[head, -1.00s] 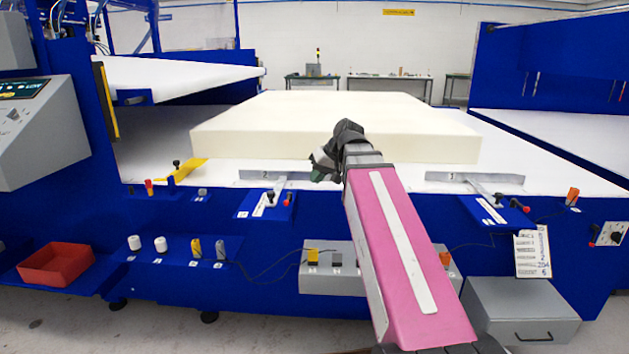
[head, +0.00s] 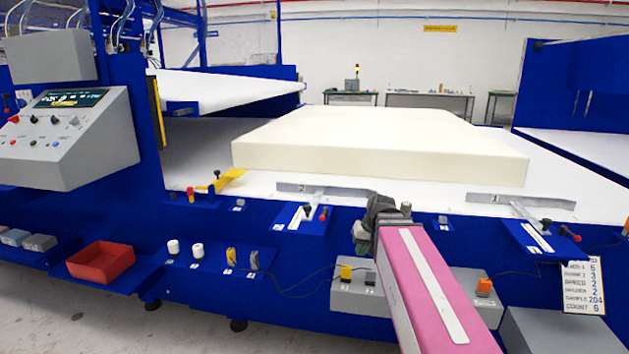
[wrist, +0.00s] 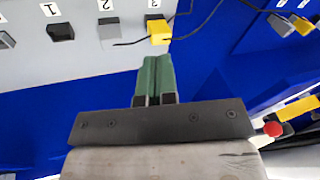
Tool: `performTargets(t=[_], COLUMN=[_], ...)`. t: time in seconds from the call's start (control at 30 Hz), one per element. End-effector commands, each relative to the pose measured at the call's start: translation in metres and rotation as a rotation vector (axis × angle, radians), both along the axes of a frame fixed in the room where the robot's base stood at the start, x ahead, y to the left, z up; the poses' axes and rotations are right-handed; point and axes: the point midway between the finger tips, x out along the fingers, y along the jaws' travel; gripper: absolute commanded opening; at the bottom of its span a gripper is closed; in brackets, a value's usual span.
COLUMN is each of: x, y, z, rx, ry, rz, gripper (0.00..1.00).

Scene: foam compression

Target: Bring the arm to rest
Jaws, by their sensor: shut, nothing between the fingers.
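My gripper (wrist: 156,78) shows in the wrist view with its two green fingers together and nothing between them. In that view the fingertips lie just below a yellow connector (wrist: 158,32) at the position marked 3 on a grey panel (wrist: 85,60). In the head view my pink arm reaches up from the bottom right, and my gripper (head: 362,240) is partly hidden by the dark wrist. It is in front of the machine's blue front edge, below the cream foam block (head: 370,155) that lies on the white table (head: 200,150).
A grey control console (head: 75,135) stands at the left, with a red bin (head: 100,262) below it. Levers (head: 315,208) and a yellow stop (head: 228,180) line the table's front edge. A small grey box (head: 357,292) with a cable sits below my wrist. The floor at lower left is clear.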

Motion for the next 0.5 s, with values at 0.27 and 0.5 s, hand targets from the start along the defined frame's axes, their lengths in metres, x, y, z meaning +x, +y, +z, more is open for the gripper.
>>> performTargets(t=[0.27,0.5], x=[-0.031,-0.061], y=[-0.015,-0.028], z=[-0.086,-0.148], rx=[-0.111,-0.201], ry=[0.085,0.144], rz=[-0.046,-0.068], gripper=[0.0,0.0])
